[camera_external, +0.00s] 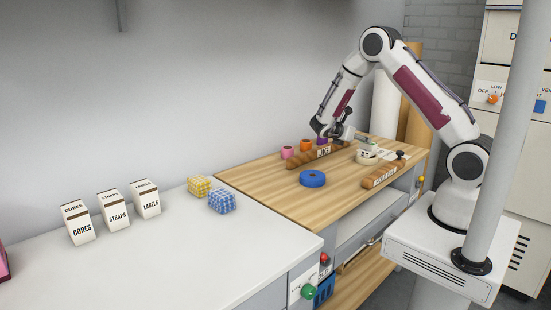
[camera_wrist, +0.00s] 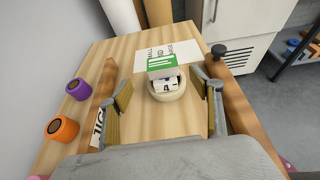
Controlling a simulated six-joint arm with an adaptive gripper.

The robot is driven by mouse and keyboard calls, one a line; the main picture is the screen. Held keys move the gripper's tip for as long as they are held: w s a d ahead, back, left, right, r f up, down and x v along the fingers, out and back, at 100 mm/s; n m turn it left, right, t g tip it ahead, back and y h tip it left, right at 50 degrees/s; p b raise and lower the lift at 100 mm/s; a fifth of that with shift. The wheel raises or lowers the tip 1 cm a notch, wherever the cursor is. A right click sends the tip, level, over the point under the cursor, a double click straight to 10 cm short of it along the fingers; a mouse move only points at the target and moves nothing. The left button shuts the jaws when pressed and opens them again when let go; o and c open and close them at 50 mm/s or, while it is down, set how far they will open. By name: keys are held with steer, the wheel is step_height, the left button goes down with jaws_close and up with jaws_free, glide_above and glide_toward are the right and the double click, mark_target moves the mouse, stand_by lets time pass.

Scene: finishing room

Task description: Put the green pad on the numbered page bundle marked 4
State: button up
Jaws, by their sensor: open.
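The bundle sits on a round cream holder (camera_wrist: 166,98), which also shows in the external view (camera_external: 366,158). My gripper (camera_wrist: 160,90) is open, its fingers to either side of the holder and apart from it. In the external view my gripper (camera_external: 366,141) is just above the holder, partly hiding the pad and bundle.
A printed white sheet (camera_wrist: 188,49) lies beyond the holder. Wooden bars (camera_external: 316,156) (camera_external: 384,175) flank the work area. Purple (camera_wrist: 77,88) and orange (camera_wrist: 62,129) rolls stand left. A blue ring (camera_external: 312,179) lies on clear wood nearer the external camera.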

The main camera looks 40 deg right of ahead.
steer(key=w+a+r+n+t+y, duration=0.5)
steer(key=w+a+r+n+t, duration=0.4)
steer(key=r+n, duration=0.35)
steer(key=s+a+r+n+t+y, duration=0.1)
steer(key=s+a+r+n+y, duration=0.1)
steer(key=a+r+n+y, duration=0.4)
steer(key=s+a+r+n+t+y, duration=0.15)
steer(key=a+r+n, duration=0.25)
steer(key=a+n, duration=0.5)
steer(key=s+a+n+g+y, duration=0.1)
steer(key=s+a+n, duration=0.1)
steer(key=s+n, duration=0.55)
steer(key=s+a+n+g+y, duration=0.1)
steer(key=s+a+n+y, duration=0.15)
steer(key=s+n, duration=0.5)
steer(key=s+d+f+n+g+h, duration=0.1)
steer(key=s+d+f+n+g, duration=0.1)
steer(key=s+n, duration=0.3)
steer(key=s+d+f+n+g+h, duration=0.1)
steer(key=s+n, duration=0.5)
steer(key=s, duration=0.6)
steer(key=shift+s+d+f+g+h, duration=0.3)
steer(key=shift+d+f+g, duration=0.2)
steer(key=shift+f, duration=0.4)
